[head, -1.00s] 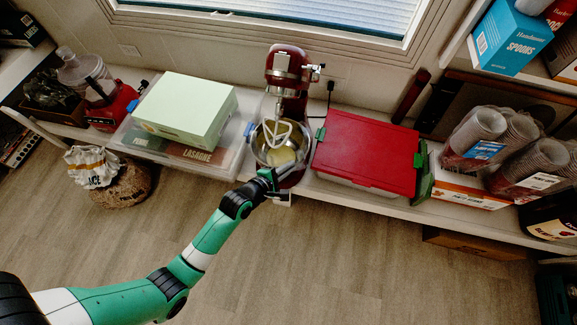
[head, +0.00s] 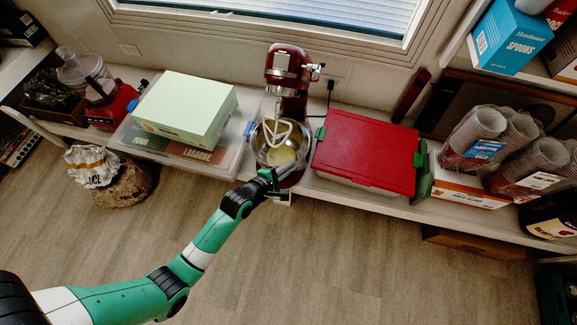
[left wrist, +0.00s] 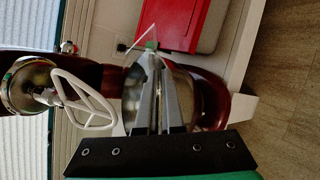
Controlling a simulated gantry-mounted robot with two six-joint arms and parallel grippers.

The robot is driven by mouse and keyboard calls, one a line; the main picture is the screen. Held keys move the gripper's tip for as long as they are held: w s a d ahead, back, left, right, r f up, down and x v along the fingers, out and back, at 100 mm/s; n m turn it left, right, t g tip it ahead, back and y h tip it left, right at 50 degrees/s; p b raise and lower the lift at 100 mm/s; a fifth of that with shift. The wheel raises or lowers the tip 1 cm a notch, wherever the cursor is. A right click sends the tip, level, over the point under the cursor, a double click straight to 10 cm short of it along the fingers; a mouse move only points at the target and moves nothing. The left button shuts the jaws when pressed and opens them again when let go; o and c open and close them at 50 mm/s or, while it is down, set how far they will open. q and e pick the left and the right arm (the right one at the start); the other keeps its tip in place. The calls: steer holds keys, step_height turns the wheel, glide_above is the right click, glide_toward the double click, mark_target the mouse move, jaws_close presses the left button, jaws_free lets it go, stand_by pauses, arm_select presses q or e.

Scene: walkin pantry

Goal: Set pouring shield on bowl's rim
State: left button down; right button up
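The steel bowl (head: 263,158) sits under the red stand mixer (head: 287,60), with a pale flat beater (head: 283,133) above it and something yellowish inside. My left gripper (head: 272,181) is at the bowl's front edge. In the left wrist view its two fingers (left wrist: 152,60) lie close together in front of the bowl (left wrist: 131,97). A thin pale triangular outline (left wrist: 139,38) shows at the fingertips. I cannot tell whether it is the edge of a clear pouring shield, nor whether the fingers grip it. No other shield is clear to me. My right gripper is not in view.
A red-lidded box (head: 367,153) with green latches stands close right of the mixer. A pale green box (head: 186,108) sits on a clear bin to the left. Stacked cups (head: 475,130) are farther right. The floor (head: 330,260) in front of the shelf is open.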

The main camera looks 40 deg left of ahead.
arm_select(q)
steer(key=shift+f, duration=0.45)
steer(key=c, duration=1)
jaws_free()
steer(key=p+v, duration=0.5)
steer(key=v, duration=0.6)
steer(key=shift+s+d+r, duration=0.1)
steer(key=shift+s+r, duration=0.1)
steer(key=shift+s, duration=0.05)
